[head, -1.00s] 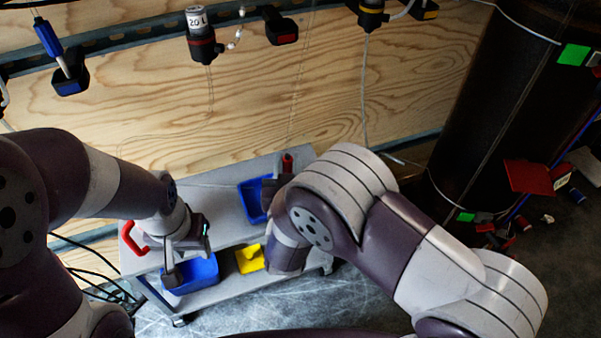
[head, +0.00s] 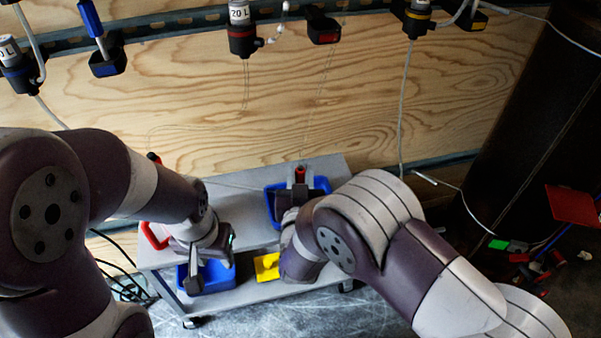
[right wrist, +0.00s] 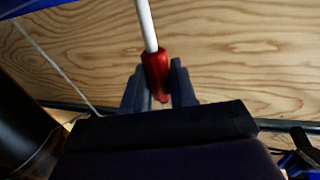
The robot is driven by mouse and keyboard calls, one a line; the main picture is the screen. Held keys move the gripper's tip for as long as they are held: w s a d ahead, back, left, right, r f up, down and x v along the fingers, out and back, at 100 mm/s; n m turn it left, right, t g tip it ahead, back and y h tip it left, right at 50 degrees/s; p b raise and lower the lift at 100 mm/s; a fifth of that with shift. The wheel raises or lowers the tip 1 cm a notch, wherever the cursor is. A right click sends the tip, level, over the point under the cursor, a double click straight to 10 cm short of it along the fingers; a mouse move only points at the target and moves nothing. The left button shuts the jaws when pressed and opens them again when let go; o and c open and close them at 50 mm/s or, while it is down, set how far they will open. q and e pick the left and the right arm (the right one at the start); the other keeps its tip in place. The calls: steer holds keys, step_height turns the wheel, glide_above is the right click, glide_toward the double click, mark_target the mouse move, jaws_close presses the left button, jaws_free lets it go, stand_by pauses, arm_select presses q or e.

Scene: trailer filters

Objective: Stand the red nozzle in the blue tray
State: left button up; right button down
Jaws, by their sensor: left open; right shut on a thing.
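The red nozzle (head: 301,174) is held by my right gripper (head: 299,187), which is shut on it. In the head view it shows over the far part of a blue tray (head: 323,186) on the cart's top. I cannot tell whether the nozzle touches the tray floor. In the right wrist view the red nozzle (right wrist: 156,72), with a white tube, sits between the fingers of my right gripper (right wrist: 159,88). My right arm hides the tray's near right side. My left gripper (head: 212,266) is open and empty, in front of a second blue tray (head: 221,277) lower down.
The grey cart (head: 245,232) has a red handle (head: 153,237) at its left. A yellow piece (head: 266,267) lies on the lower shelf. A wooden wall (head: 230,110) stands behind, with tools hung along a rail above.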

arm_select(q)
steer(key=shift+f+b, duration=0.6)
steer(key=shift+b, duration=0.05)
arm_select(e)
steer(key=shift+f, duration=0.85)
steer(key=c, duration=0.8)
jaws_free()
